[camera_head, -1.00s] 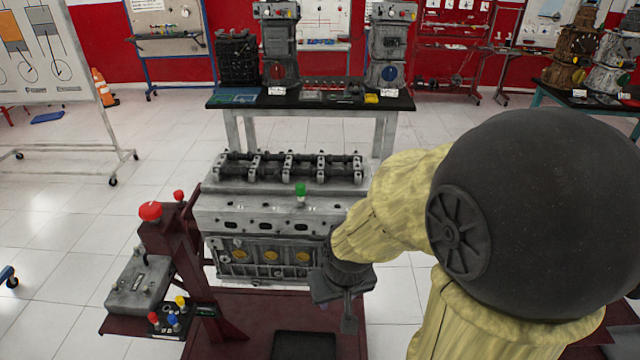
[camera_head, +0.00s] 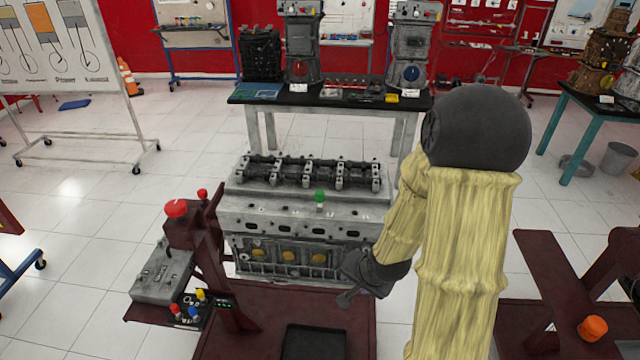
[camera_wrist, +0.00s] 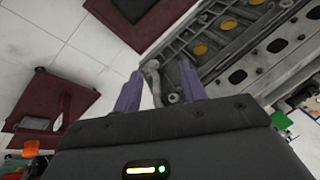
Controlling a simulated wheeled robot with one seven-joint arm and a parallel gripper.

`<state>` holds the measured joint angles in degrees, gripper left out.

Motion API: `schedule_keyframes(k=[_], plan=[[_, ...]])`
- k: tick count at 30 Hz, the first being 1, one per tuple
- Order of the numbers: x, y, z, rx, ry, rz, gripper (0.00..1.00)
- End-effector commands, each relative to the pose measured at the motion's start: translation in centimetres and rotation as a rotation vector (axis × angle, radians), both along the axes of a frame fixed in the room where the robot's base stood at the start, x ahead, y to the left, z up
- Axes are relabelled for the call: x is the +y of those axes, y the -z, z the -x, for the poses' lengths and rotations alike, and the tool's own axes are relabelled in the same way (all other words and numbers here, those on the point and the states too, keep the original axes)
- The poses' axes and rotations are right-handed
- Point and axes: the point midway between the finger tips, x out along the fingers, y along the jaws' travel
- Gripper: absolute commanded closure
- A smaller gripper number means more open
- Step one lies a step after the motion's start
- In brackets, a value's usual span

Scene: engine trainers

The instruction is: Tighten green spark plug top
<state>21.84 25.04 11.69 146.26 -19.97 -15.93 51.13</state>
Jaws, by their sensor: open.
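The green spark plug top (camera_head: 320,195) stands upright on the front ledge of the grey engine block (camera_head: 300,232). In the wrist view a green piece (camera_wrist: 281,120) shows at the right edge, beside the engine block (camera_wrist: 235,60); I cannot tell for sure that it is the same top. My gripper (camera_head: 347,298) is low in front of the block's right end, below and to the right of the green top and apart from it. In the wrist view my gripper (camera_wrist: 160,92) has its two purple fingers spread, with nothing held between them.
A dark red stand with a red knob (camera_head: 176,208) and a grey control box (camera_head: 163,275) is left of the block. A black tray (camera_head: 314,342) lies on the red base in front. Another red stand with orange knobs (camera_head: 592,328) is at the right.

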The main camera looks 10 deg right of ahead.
Motion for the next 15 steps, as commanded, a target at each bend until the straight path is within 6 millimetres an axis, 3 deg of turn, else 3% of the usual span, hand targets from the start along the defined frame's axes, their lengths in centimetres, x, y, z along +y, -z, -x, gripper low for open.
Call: schedule_keyframes(k=[8,15], plan=[[0.7,0.2,-2.6,-0.094,0.458,-0.558,0.58],[1.0,-3.7,-4.4,-0.121,0.848,-1.225,0.58]])
